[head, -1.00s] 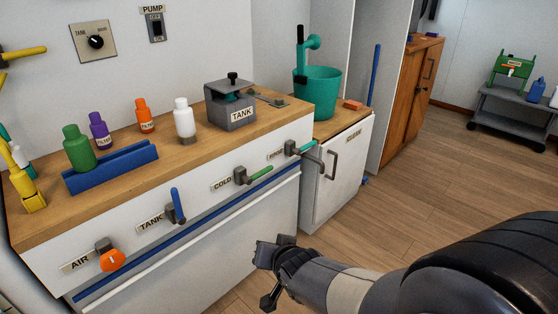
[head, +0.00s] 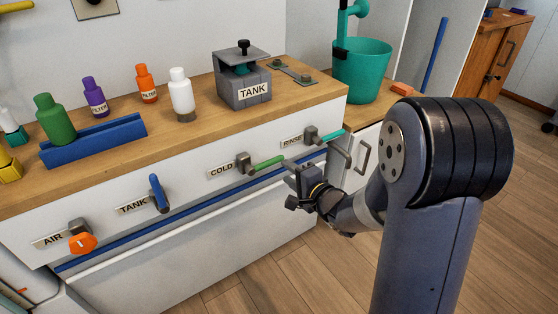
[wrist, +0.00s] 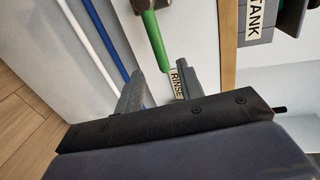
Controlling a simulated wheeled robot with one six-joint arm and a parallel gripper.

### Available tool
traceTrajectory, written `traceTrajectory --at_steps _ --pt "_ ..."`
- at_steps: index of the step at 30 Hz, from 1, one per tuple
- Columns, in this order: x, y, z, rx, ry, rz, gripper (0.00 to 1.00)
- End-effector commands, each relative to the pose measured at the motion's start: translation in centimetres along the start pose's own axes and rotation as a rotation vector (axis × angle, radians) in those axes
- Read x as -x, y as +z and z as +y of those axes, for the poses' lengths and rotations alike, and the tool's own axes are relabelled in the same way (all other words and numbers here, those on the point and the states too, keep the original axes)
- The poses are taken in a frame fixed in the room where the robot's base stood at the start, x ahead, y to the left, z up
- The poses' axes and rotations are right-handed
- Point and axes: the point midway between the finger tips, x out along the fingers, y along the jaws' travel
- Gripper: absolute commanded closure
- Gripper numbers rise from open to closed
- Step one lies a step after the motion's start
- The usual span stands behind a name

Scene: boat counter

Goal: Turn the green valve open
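The green valve handle (head: 268,162) is on the counter's front panel beside the label COLD (head: 221,170). It points right from a grey valve body (head: 244,165). My gripper (head: 289,166) is close to the handle's free end, just right of and below it. In the wrist view the green handle (wrist: 156,42) comes down from the top, its end lying between the two fingertips of my gripper (wrist: 160,74). The fingers are apart with nothing clamped between them. I cannot tell whether the handle's end touches them.
A teal handle (head: 331,136) at the label RINSE (head: 291,141) sits just right of my gripper. A blue handle (head: 158,194) and an orange knob (head: 82,243) are farther left. A blue rail (head: 195,212) runs below the valves. Bottles and a tank box (head: 242,92) stand on top.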

Motion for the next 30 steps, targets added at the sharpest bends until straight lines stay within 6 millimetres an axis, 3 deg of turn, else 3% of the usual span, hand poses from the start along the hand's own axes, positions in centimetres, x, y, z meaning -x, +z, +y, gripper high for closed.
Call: traceTrajectory --at_steps 6,13,26,30 --pt "-4.4 0.1 0.3 0.003 -0.001 -0.001 0.64" --pt "-7.7 0.0 0.2 0.002 0.000 0.001 0.64" --pt "-8.8 0.0 0.0 0.002 0.001 0.004 0.64" --pt "-8.8 0.0 0.0 0.002 0.001 0.004 0.73"
